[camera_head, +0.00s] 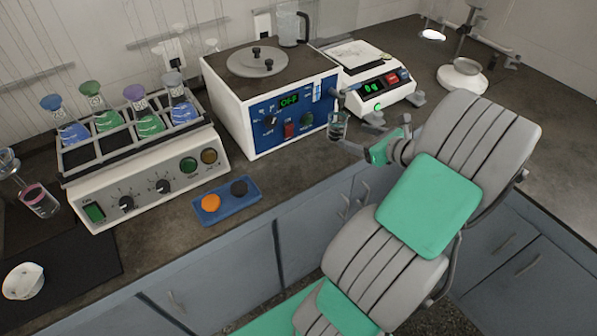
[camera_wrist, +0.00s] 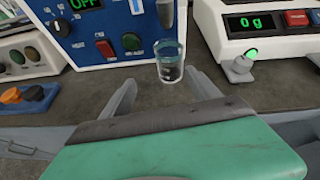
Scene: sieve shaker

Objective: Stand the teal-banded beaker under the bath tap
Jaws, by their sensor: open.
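The teal-banded beaker (camera_head: 338,127) is small, clear and upright on the bench at the front right of the blue-fronted bath (camera_head: 262,150). In the wrist view the beaker (camera_wrist: 170,62) shows a teal ring near its rim and something dark low inside. The grey tap (camera_wrist: 165,12) shows above the beaker and lines up with it in that view; exact depth alignment is hard to tell. My gripper (camera_wrist: 163,82) is open and empty. Its two fingers point at the beaker, which stands just beyond their tips and apart from them.
A balance (camera_head: 372,80) reading 0 g stands right of the bath. A shaker with several flasks (camera_head: 140,170) is at left. A blue tray with orange and dark stoppers (camera_head: 228,215) lies before it. A pink-banded beaker (camera_head: 40,203) is far left.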

